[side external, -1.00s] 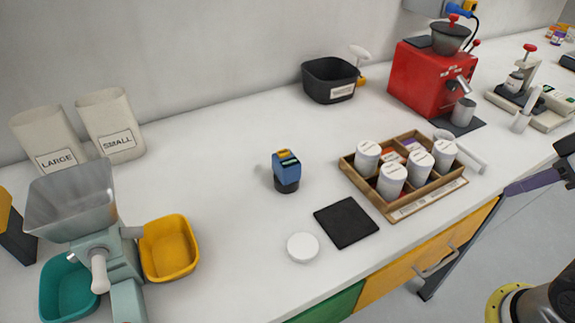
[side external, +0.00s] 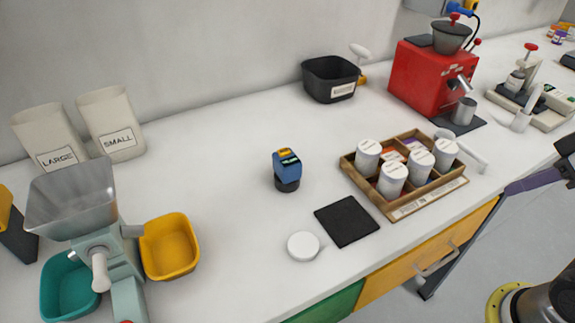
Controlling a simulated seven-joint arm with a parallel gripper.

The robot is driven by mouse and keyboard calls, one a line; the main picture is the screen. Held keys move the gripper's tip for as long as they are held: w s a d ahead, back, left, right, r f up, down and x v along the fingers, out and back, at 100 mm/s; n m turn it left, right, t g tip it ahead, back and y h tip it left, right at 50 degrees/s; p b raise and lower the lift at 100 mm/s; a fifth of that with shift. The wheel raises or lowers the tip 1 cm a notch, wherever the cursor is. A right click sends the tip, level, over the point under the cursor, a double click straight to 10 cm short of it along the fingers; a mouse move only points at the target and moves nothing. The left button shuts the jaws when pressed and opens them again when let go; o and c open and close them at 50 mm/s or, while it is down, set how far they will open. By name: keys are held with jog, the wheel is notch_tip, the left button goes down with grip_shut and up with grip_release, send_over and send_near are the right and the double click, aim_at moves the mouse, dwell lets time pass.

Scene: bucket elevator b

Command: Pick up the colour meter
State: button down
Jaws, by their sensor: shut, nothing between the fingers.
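The likely colour meter (side external: 287,165) is a small blue block with a yellow and dark top and a round black base. It stands upright on the white counter, left of the wooden tray, with nothing touching it. My gripper is not in view, so its fingers are hidden.
A black mat (side external: 346,221) and a round white dish (side external: 303,246) lie in front. The wooden tray (side external: 399,213) of white-lidded jars is right. A black bin (side external: 318,91) and red machine (side external: 414,80) stand behind. A grinder (side external: 104,250) and yellow bin (side external: 185,257) are left.

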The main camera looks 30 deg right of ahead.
jog(key=c, duration=1.5)
grip_release()
jog(key=shift+c, duration=0.2)
jog(key=o, duration=1.5)
jog(key=shift+o, duration=0.2)
